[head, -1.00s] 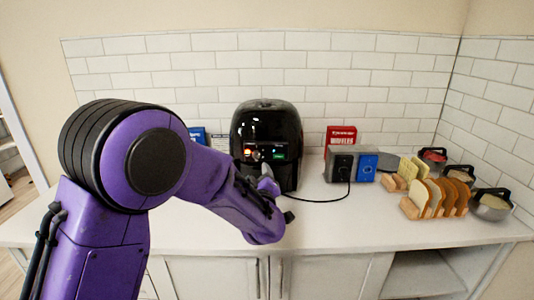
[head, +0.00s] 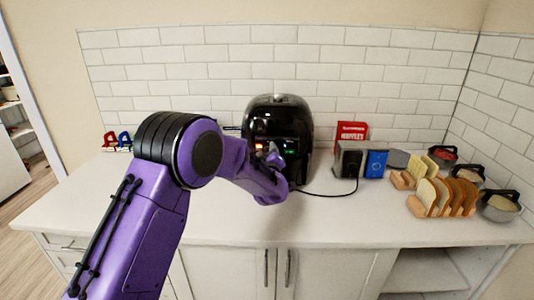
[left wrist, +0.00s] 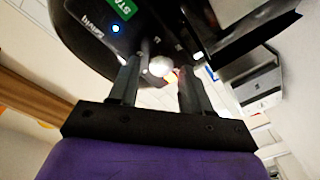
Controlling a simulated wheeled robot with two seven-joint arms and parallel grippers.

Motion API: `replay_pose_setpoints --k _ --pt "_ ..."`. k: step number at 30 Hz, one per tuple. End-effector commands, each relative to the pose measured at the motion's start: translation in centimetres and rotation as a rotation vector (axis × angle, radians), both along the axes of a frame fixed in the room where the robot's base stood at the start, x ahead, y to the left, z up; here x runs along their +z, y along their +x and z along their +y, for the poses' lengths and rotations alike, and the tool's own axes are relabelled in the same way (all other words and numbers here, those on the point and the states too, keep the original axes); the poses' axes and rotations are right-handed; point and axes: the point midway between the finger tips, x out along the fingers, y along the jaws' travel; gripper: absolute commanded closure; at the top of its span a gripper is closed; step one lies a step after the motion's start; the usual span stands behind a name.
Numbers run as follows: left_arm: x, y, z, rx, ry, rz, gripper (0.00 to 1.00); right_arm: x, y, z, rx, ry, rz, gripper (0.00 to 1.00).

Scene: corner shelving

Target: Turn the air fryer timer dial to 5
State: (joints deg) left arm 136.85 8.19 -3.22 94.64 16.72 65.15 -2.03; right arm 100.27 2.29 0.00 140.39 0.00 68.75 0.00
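The black air fryer (head: 277,110) stands on the counter against the tiled wall, with lit red and green marks on its front panel. My left arm reaches to its front, and my left gripper (head: 275,154) is right at the panel, partly hidden by the arm. In the left wrist view the gripper (left wrist: 160,75) has its two fingers apart. A pale round knob (left wrist: 159,66), seemingly the timer dial, shows between the fingertips; I cannot tell if they touch it. The green start label (left wrist: 122,7) is above. The dial's numbers are not readable. My right gripper is out of view.
A black cord (head: 325,195) lies on the counter. The front counter is clear.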

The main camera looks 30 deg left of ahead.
Motion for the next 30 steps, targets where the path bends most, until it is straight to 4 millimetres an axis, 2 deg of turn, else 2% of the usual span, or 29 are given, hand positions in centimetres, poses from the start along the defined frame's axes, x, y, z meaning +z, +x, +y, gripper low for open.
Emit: replay_pose_setpoints --k 1,3,4,17,30 --pt "0.0 0.0 0.0 0.000 0.000 0.000 0.70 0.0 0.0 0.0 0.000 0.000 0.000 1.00" --pt "0.0 0.0 0.0 0.000 0.000 0.000 0.93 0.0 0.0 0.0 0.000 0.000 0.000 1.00" --pt "0.0 0.0 0.0 0.000 0.000 0.000 1.00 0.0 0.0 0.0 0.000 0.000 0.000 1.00" --pt "-0.2 0.0 0.0 0.000 -0.054 -0.031 1.00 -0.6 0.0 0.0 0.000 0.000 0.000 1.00" --pt "-0.4 -0.1 0.1 -0.001 -0.357 -0.212 1.00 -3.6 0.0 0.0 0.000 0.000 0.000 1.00"
